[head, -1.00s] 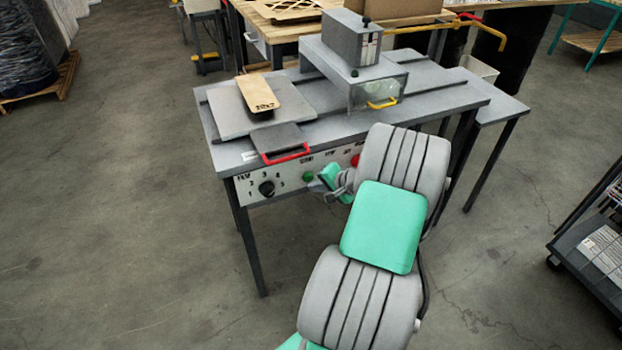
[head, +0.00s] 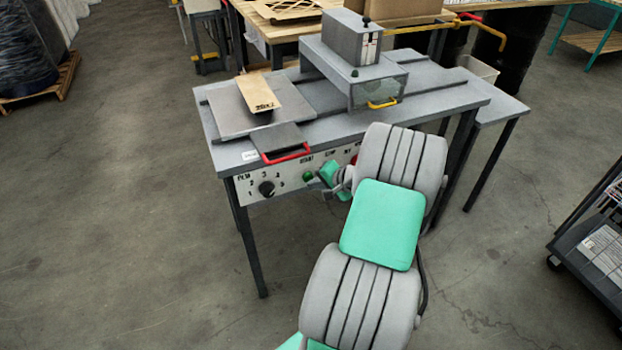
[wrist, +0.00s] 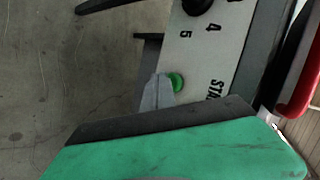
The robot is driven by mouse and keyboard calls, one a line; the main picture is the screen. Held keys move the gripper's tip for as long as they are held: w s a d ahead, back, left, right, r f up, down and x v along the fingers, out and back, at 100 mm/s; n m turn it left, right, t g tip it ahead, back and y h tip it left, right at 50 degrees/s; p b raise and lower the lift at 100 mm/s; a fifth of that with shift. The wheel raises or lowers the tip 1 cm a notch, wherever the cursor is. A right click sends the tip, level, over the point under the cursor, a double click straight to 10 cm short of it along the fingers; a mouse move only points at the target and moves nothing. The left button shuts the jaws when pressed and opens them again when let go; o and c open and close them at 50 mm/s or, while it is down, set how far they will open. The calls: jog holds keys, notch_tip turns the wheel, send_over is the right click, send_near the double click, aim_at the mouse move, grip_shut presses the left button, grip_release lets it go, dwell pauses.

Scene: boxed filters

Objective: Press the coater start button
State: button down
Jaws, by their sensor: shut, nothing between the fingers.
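The coater (head: 440,92) is a grey table-like machine with a white control panel (head: 245,188) on its front edge. The green start button (head: 308,176) sits on this panel, right of the black dial (head: 266,188). In the wrist view the green button (wrist: 178,82) shows beside the grey fingertips, under printed letters reading "STA". My gripper (head: 317,182) is shut and empty, its tip at the panel just right of the button in the head view. The fingertips (wrist: 161,83) overlap the button's edge in the wrist view; I cannot tell whether they touch it.
A red stop button (head: 354,160) is partly hidden by my arm. A red handle (head: 287,155) juts out above the panel, and shows close by at right in the wrist view (wrist: 303,75). Floor in front is clear.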

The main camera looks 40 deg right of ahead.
jog(key=shift+w+d, duration=0.15)
jog(key=shift+w, duration=0.35)
dwell(0.5)
jog(key=shift+s, duration=0.15)
jog(key=shift+s+a, duration=0.25)
jog(key=shift+s, duration=0.5)
jog(key=s+p, duration=0.1)
jog(key=s, duration=0.1)
jog(key=s+a+p, duration=0.1)
jog(key=s, duration=0.1)
jog(key=shift+s+a, duration=0.2)
jog(key=shift+s, duration=0.2)
dwell(0.5)
